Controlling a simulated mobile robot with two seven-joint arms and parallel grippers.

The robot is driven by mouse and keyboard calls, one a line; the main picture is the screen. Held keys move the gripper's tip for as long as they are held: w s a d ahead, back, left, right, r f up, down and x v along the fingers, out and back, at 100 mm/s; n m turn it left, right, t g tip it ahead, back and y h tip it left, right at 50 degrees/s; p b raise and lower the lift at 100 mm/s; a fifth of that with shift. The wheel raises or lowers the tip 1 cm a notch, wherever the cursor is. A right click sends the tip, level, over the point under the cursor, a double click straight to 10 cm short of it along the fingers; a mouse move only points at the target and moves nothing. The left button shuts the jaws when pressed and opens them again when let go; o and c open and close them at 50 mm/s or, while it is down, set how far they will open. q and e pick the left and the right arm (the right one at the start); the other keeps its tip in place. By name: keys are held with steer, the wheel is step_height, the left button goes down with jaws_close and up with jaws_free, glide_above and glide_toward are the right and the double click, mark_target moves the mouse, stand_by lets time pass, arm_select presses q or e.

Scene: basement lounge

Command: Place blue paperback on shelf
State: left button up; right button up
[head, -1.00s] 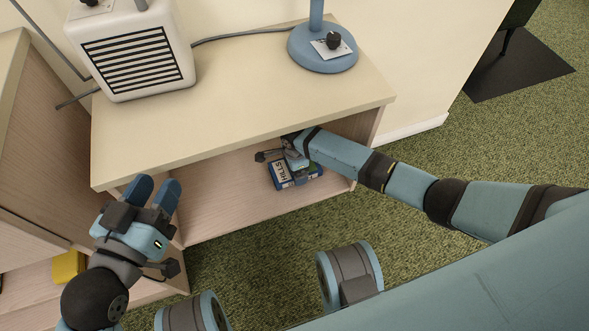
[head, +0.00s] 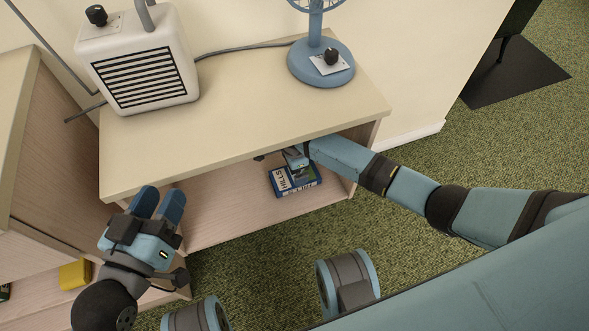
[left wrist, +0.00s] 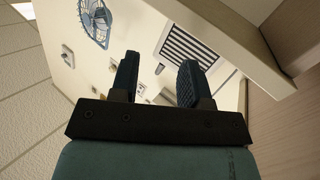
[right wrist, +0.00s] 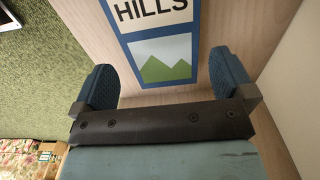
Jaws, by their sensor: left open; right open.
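The blue paperback (head: 296,181), with a white panel lettered "HILLS", lies flat on the lower shelf (head: 225,205) of the cabinet, near its right end. The right wrist view shows its cover (right wrist: 160,50) with a green mountain picture, beyond the fingers. My right gripper (head: 294,160) is by the book's far edge, partly hidden under the cabinet top; its fingers (right wrist: 163,78) are spread with nothing between them. My left gripper (head: 159,203) is open and empty in front of the cabinet's left end; its fingers (left wrist: 158,75) also show apart in the left wrist view.
The cabinet top (head: 240,125) overhangs the shelf and carries a white heater (head: 145,65) and a blue fan (head: 320,62). Another wooden unit (head: 55,150) stands at the left, with a yellow object (head: 75,273) low down. The shelf left of the book is bare.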

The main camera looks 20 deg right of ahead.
arm_select(q)
steer(key=shift+t, duration=0.9)
steer(key=r, duration=0.1)
steer(key=r+p, duration=0.1)
steer(key=r, duration=0.1)
steer(key=r+p, duration=0.1)
steer(key=r, duration=0.1)
steer(key=shift+a, duration=0.25)
arm_select(e)
step_height(320, 180, up, 7)
steer(key=shift+f, duration=0.1)
